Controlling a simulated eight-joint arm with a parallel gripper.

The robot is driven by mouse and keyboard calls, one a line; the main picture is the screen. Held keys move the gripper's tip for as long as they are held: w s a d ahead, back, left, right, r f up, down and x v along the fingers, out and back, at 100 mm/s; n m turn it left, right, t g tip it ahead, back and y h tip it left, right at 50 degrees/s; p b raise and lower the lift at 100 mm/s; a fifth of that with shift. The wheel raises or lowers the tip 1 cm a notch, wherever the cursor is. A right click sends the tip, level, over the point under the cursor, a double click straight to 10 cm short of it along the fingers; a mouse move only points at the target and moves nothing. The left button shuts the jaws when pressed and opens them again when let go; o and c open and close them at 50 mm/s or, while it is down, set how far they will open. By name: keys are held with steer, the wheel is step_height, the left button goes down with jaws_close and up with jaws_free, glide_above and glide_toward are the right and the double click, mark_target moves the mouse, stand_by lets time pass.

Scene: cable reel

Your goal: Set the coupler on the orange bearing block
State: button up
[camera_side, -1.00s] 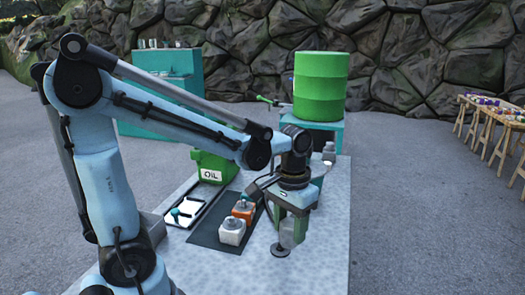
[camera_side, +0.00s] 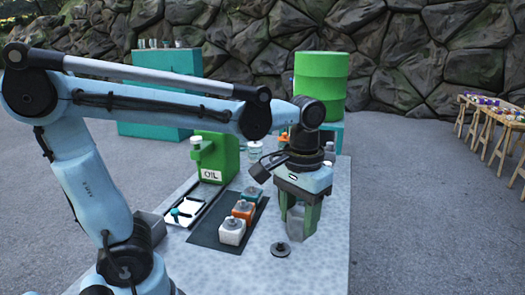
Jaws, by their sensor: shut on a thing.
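The orange bearing block (camera_side: 243,211) sits on a dark mat, in a row between a white block (camera_side: 232,231) and a teal block (camera_side: 251,196). Each has a dark fitting on top. My gripper (camera_side: 299,226) is to the right of the row, above the table and apart from the blocks. It is shut on a grey piece (camera_side: 295,223), which looks like the coupler; the green fingers partly hide it. A dark round disc (camera_side: 281,250) with a small raised centre lies on the table below and left of the fingertips.
The speckled table (camera_side: 310,270) is clear at the front and right. A green oil container (camera_side: 215,160) stands behind the blocks. A tablet-like tray (camera_side: 186,211) lies left of the dark mat (camera_side: 208,236). A green drum (camera_side: 319,83) stands at the back.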

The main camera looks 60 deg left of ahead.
steer(key=shift+r, duration=0.75)
steer(key=shift+w+a, duration=0.1)
steer(key=shift+a, duration=0.15)
steer(key=a+f+n, duration=0.3)
steer(key=a+n, duration=0.4)
steer(key=a, duration=1.9)
steer(key=shift+w+a+f, duration=0.1)
steer(key=shift+a+f, duration=0.05)
steer(key=shift+f, duration=3.8)
steer(key=o, duration=1.2)
